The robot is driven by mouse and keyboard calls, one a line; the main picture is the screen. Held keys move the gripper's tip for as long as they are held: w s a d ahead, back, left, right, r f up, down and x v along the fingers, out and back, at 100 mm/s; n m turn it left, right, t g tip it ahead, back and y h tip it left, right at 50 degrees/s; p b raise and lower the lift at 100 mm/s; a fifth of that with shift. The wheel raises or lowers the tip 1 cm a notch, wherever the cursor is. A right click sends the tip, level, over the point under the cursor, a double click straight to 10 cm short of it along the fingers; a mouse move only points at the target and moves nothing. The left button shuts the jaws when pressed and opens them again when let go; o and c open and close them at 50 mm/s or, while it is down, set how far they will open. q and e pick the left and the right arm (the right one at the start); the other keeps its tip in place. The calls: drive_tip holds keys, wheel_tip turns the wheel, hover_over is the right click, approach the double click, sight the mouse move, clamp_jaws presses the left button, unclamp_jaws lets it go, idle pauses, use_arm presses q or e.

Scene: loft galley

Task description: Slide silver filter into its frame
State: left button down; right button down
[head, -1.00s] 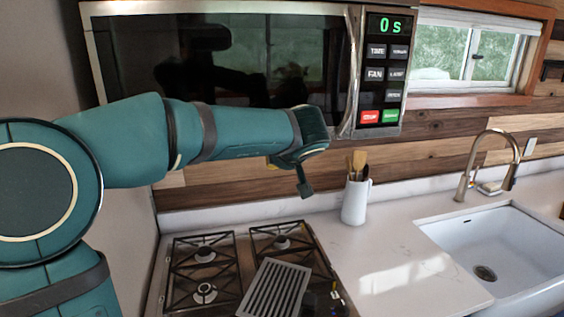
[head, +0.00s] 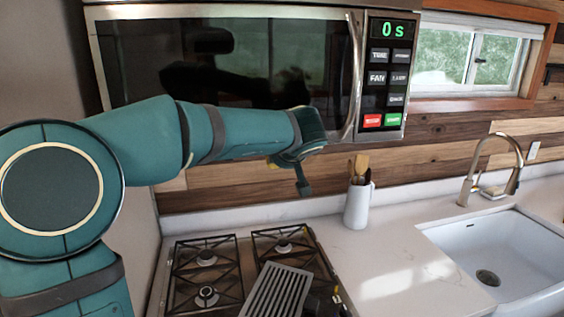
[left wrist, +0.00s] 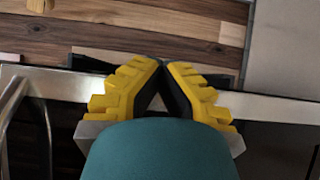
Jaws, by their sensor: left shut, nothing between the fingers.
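The silver filter (head: 275,292) is a grey slotted panel at the bottom of the head view. It appears over the front of the stove, its lower end cut off by the picture edge. My left gripper (left wrist: 161,68) is shut and empty in the left wrist view, its yellow-and-black fingers meeting at the tips. In the head view it is mostly hidden behind my left wrist, in front of the wall below the microwave (head: 230,60). The filter's frame cannot be made out. My right gripper is not clearly visible.
The gas stove (head: 205,258) has black grates. A white utensil crock (head: 357,206) stands on the counter to its right. Farther right are the sink (head: 500,255) and tap (head: 515,165). The counter between crock and sink is clear.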

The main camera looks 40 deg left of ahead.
use_arm(q)
drive_tip(key=shift+w+a, duration=0.95)
drive_tip(key=shift+a, duration=0.15)
idle(0.8)
drive_tip(key=shift+s+d, duration=0.75)
drive_tip(key=shift+d, duration=0.1)
drive_tip(key=shift+w+a, duration=1.3)
drive_tip(key=shift+a, duration=0.2)
idle(1.0)
drive_tip(key=c, duration=1.1)
unclamp_jaws()
drive_tip(key=shift+o, duration=0.2)
drive_tip(key=shift+s+d+r, duration=0.1)
drive_tip(key=v, duration=1.2)
drive_tip(key=shift+c, duration=0.4)
